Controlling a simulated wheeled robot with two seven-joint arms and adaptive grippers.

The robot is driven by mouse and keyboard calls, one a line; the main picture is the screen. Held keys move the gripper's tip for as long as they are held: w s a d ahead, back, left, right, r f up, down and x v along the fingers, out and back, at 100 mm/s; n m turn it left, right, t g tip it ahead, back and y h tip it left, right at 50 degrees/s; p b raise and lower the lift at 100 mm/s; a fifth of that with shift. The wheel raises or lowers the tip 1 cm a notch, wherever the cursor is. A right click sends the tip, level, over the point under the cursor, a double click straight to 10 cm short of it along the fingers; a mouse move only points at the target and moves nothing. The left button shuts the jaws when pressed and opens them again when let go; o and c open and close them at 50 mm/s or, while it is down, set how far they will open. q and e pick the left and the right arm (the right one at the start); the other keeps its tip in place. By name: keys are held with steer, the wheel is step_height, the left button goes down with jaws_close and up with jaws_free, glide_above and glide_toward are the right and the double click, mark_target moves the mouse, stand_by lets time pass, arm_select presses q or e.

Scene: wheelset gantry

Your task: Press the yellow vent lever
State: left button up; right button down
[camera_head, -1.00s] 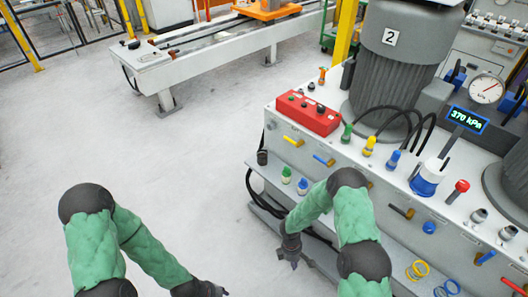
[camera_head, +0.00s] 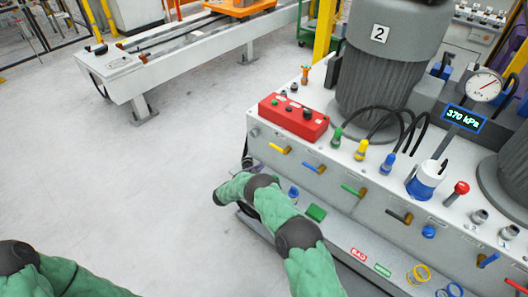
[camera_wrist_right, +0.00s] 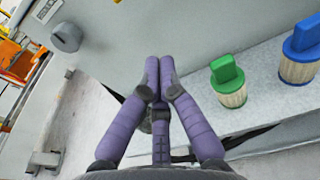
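The yellow vent lever (camera_head: 279,148) sticks out from the upper left of the grey machine's front panel in the head view, below the red box. It is not visible in the right wrist view. My right arm reaches toward the machine's left end, and its gripper is mostly hidden in the head view. In the right wrist view my right gripper (camera_wrist_right: 157,72) has its purple fingers together, with nothing seen between them. It is near a grey panel, left of a green-capped bottle (camera_wrist_right: 228,80) and a blue-capped bottle (camera_wrist_right: 301,52). My left gripper is out of view.
Other levers line the panel: blue (camera_head: 314,167), green (camera_head: 352,190) and dark (camera_head: 398,215). A red control box (camera_head: 293,116) sits above. A display (camera_head: 465,119) reads 370 kPa. A dark round knob (camera_wrist_right: 66,37) shows in the wrist view. Open floor (camera_head: 150,180) lies left.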

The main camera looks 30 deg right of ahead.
steer(key=shift+d, duration=0.1)
steer(key=b+x, duration=0.3)
steer(key=x, duration=0.6)
steer(key=shift+s+d+f, duration=0.1)
steer(key=shift+d+f, duration=0.05)
steer(key=shift+f, duration=0.05)
steer(key=shift+r+b, duration=0.4)
steer(key=shift+r, duration=1.7)
steer(key=shift+r, duration=0.1)
